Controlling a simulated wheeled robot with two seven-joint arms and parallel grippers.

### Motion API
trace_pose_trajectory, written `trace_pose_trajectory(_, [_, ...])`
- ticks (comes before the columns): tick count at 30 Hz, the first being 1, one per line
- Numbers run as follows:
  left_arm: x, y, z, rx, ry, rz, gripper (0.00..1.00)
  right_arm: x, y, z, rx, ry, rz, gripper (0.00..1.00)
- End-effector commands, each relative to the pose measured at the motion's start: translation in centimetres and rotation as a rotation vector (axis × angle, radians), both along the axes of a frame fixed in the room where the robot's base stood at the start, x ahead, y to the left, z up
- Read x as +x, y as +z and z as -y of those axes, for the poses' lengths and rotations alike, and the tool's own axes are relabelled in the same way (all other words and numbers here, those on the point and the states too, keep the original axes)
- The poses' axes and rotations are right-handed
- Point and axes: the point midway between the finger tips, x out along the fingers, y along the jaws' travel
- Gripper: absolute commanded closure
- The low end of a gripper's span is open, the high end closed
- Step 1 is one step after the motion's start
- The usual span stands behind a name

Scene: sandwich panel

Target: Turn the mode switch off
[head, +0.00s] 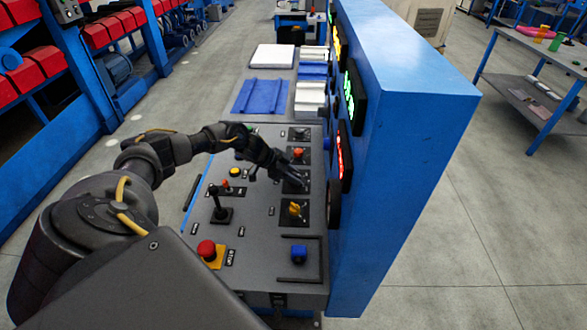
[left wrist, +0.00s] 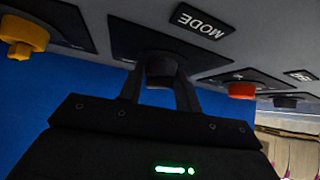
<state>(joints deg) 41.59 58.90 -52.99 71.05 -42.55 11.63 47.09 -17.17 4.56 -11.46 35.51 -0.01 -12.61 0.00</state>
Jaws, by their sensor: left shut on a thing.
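The mode switch is a black knob on a dark square plate; in the left wrist view the knob (left wrist: 160,66) stands beside a white-lettered MODE label (left wrist: 202,22). My left gripper (left wrist: 160,82) has one finger on each side of the knob and is shut on it. In the head view my left gripper (head: 290,175) reaches over the panel to the dark plate (head: 296,187), between a red knob and a yellow knob. The gripper hides most of the switch there, and I cannot tell which way it points. My right gripper is not in view.
Close by are the red knob (head: 298,153) and the yellow knob (head: 294,209). A black lever (head: 217,203), a red mushroom button (head: 207,248) and a blue knob (head: 298,251) also stand on the panel. A tall blue cabinet (head: 405,130) with displays rises along the right.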

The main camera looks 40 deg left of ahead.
Motion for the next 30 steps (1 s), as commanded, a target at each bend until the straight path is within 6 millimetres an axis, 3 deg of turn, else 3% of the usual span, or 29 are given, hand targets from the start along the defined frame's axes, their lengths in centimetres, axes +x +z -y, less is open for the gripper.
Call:
trace_pose_trajectory(1, [-0.3,0.8,0.3,-0.003,0.036,-0.007,0.89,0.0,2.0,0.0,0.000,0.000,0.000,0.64])
trace_pose_trajectory(12, [-0.4,0.6,0.6,-0.004,0.349,-0.006,0.89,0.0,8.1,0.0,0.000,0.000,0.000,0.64])
trace_pose_trajectory(21, [-0.4,0.3,0.7,-0.003,0.525,-0.004,0.89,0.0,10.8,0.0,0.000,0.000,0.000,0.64])
trace_pose_trajectory(30, [-0.3,0.1,0.6,0.000,0.599,-0.001,0.89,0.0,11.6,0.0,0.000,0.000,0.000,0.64])
